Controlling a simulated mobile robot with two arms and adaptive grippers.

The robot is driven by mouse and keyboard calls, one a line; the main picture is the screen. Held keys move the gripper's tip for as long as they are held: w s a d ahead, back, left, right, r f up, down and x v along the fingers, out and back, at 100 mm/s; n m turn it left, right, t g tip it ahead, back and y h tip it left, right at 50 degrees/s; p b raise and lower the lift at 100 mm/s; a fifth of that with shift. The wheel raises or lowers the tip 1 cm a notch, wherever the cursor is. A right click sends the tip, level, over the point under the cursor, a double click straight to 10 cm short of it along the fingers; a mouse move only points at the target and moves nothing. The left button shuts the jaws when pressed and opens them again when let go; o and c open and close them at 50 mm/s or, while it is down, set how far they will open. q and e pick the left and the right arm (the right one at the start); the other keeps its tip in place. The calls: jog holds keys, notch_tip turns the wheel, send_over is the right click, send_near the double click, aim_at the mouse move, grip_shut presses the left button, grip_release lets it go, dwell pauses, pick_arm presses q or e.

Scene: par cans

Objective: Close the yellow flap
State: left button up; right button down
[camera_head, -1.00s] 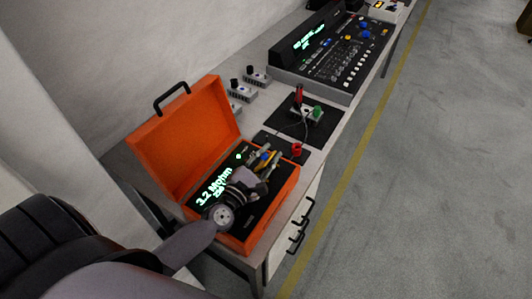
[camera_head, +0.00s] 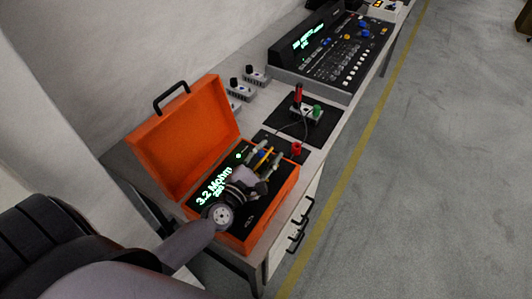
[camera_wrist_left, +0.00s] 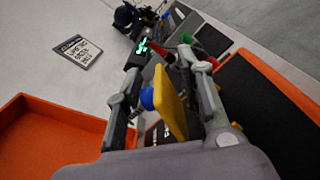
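The yellow flap (camera_wrist_left: 171,102) stands upright in the left wrist view, between the two spread fingers of my left gripper (camera_wrist_left: 161,62). It is nearer the right finger; I cannot tell whether they touch. A blue round part (camera_wrist_left: 147,98) sits just left of the flap. In the head view, my left gripper (camera_head: 266,163) is over the inside of the open orange case (camera_head: 284,204), near its right end. There the flap (camera_head: 264,159) shows as a small yellow strip, partly hidden by the fingers. My right gripper is not in view.
The case's lid (camera_head: 184,135) stands open at the back left. A lit display (camera_head: 214,186) is inside the case. Beyond it are a red connector (camera_head: 297,149), a black mat with a small box (camera_head: 306,112), and a large console (camera_head: 335,50).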

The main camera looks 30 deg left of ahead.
pick_arm(q)
jog(key=s, duration=0.8)
jog(key=s+a, duration=0.1)
jog(key=s, duration=0.3)
